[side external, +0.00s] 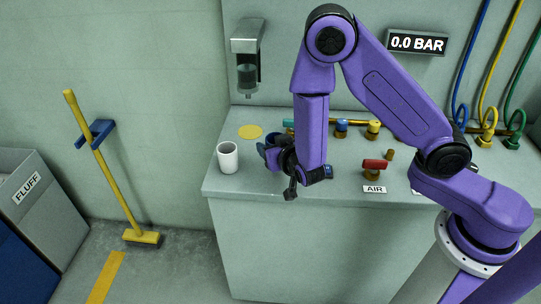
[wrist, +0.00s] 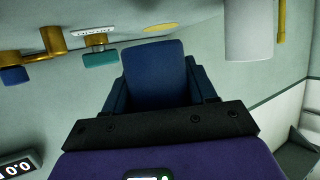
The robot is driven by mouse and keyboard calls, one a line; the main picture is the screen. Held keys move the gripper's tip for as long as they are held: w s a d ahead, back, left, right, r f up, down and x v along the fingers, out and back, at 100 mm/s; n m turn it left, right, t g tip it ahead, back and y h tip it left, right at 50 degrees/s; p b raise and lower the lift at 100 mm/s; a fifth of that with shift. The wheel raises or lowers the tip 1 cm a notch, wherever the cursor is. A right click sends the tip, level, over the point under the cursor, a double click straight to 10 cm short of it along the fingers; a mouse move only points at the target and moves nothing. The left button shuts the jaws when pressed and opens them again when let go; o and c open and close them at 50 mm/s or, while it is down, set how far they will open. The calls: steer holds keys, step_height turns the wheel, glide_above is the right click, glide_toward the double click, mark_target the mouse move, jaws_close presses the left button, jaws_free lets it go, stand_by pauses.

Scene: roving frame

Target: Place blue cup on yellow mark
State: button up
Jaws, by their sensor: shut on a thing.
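The blue cup (wrist: 154,68) is between the two fingers of my gripper (wrist: 157,88) in the wrist view, and the gripper is shut on it. In the side view the dark blue cup (side external: 270,155) is at the left of my gripper (side external: 274,152), above the counter near its front edge. I cannot tell its exact height. The yellow mark (side external: 250,132) is a flat round disc on the counter, behind and to the left of the cup. It also shows beyond the cup in the wrist view (wrist: 160,27), apart from it and bare.
A white cup (side external: 228,158) stands at the counter's (side external: 240,190) front left, close to the mark. A wall dispenser (side external: 247,62) hangs above the mark. Several coloured valves, including a red-handled one (side external: 375,164), stand right of the gripper. A broom (side external: 108,170) leans at left.

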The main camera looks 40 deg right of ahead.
steer(key=f, duration=0.1)
steer(key=w+f, duration=0.1)
steer(key=shift+a+f, duration=0.1)
steer(key=shift+f, duration=0.75)
steer(key=shift+f, duration=0.2)
steer(key=o, duration=1.1)
steer(key=shift+c, duration=0.2)
